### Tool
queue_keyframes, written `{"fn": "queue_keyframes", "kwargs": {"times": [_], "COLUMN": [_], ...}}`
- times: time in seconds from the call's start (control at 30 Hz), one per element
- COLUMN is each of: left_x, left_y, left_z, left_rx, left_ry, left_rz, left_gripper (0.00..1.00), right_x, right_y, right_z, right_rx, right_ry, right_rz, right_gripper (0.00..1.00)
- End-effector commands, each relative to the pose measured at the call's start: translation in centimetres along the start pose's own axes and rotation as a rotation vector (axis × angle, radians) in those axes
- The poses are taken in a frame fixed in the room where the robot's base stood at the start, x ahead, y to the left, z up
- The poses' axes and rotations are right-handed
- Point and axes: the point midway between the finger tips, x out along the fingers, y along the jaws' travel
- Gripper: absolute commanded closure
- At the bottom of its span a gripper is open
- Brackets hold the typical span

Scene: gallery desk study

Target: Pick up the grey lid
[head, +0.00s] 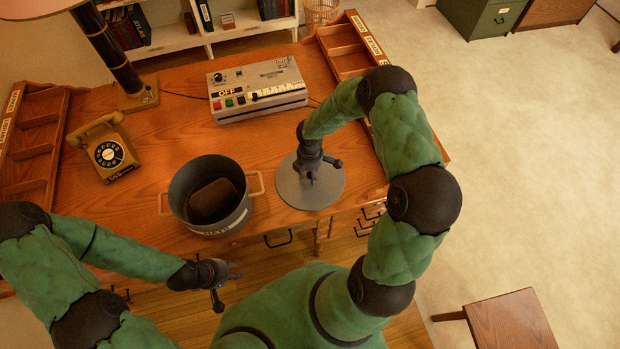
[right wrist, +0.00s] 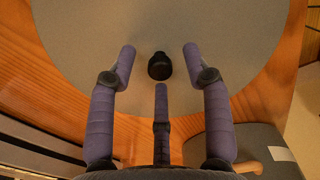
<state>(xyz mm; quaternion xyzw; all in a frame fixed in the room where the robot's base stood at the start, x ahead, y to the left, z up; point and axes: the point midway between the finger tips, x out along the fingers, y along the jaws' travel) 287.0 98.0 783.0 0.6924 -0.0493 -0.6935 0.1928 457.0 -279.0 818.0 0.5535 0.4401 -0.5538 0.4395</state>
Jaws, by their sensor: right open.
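The grey lid (head: 325,190) is a flat round disc lying on the wooden desk, right of the pot. In the right wrist view the lid (right wrist: 225,45) fills the upper middle, with a small dark knob (right wrist: 160,66) at its centre. My right gripper (head: 313,172) is over the lid. In the right wrist view its fingers (right wrist: 158,70) are spread on either side of the knob, with no visible contact. My left gripper (head: 226,279) is at the desk's front edge, below the pot; its fingers look apart and empty.
A grey pot (head: 237,219) with side handles stands left of the lid and holds a dark brown block (head: 212,201). A control box (head: 257,88), a yellow telephone (head: 106,150) and a lamp (head: 128,80) stand farther back. Compartment trays (head: 31,140) line the left side.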

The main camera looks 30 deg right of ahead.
Motion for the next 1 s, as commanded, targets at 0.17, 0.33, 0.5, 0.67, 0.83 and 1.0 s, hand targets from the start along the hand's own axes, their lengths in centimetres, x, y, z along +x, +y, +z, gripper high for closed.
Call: {"fn": "queue_keyframes", "kwargs": {"times": [0.17, 0.33, 0.5, 0.67, 0.83, 1.0], "left_x": [0.0, 0.0, 0.0, 0.0, 0.0, -0.3], "left_y": [0.0, 0.0, 0.0, 0.0, 0.0, 0.1], "left_z": [0.0, 0.0, 0.0, 0.0, 0.0, 0.0], "left_rx": [0.0, 0.0, 0.0, 0.0, 0.0, 0.0], "left_ry": [0.0, 0.0, 0.0, 0.0, 0.0, 0.0], "left_rz": [0.0, 0.0, 0.0, 0.0, 0.0, 0.0], "left_gripper": [0.71, 0.71, 0.71, 0.71, 0.71, 0.71], "right_x": [0.3, 0.2, 0.2, 0.2, 0.0, -1.2], "right_y": [0.1, 0.0, 0.0, 0.0, 0.0, 0.0], "right_z": [0.0, 0.0, 0.0, 0.0, 0.0, 0.0], "right_rx": [0.001, 0.0, 0.0, 0.0, 0.0, 0.0], "right_ry": [0.0, 0.0, 0.0, 0.0, 0.0, 0.0], "right_rz": [0.001, 0.001, 0.001, 0.001, 0.001, 0.001], "right_gripper": [0.5, 0.78, 1.0, 1.0, 1.0, 1.0]}}
